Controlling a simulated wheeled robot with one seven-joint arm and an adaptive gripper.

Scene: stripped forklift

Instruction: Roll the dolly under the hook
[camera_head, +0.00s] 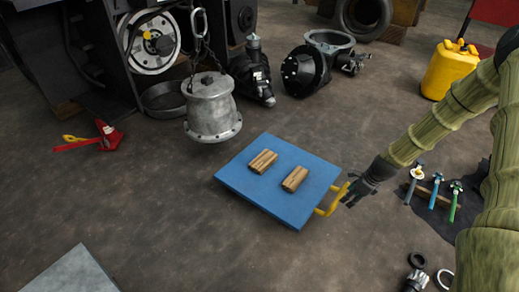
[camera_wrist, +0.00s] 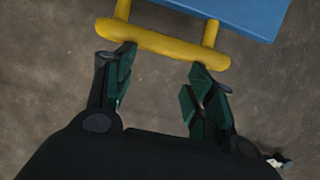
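The dolly (camera_head: 232,178) is a flat blue platform on the floor with two wooden blocks on top and a yellow handle (camera_head: 329,203) at its right side. In the wrist view, the handle's yellow bar (camera_wrist: 160,43) runs across just at the fingertips, with a corner of the blue deck (camera_wrist: 240,12) beyond. My gripper (camera_head: 352,195) is beside the handle; in the wrist view my gripper (camera_wrist: 163,62) has its fingers spread, with bare floor between them. A chain (camera_head: 199,28) holds a grey flanged metal housing (camera_head: 212,105) behind and left of the dolly; the hook itself is not clearly visible.
Dark machine parts (camera_head: 306,70) lie behind the dolly. A yellow can (camera_head: 449,68) stands at the back right. Tools (camera_head: 435,190) lie on a dark mat at the right. A red tool (camera_head: 107,135) lies at left.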

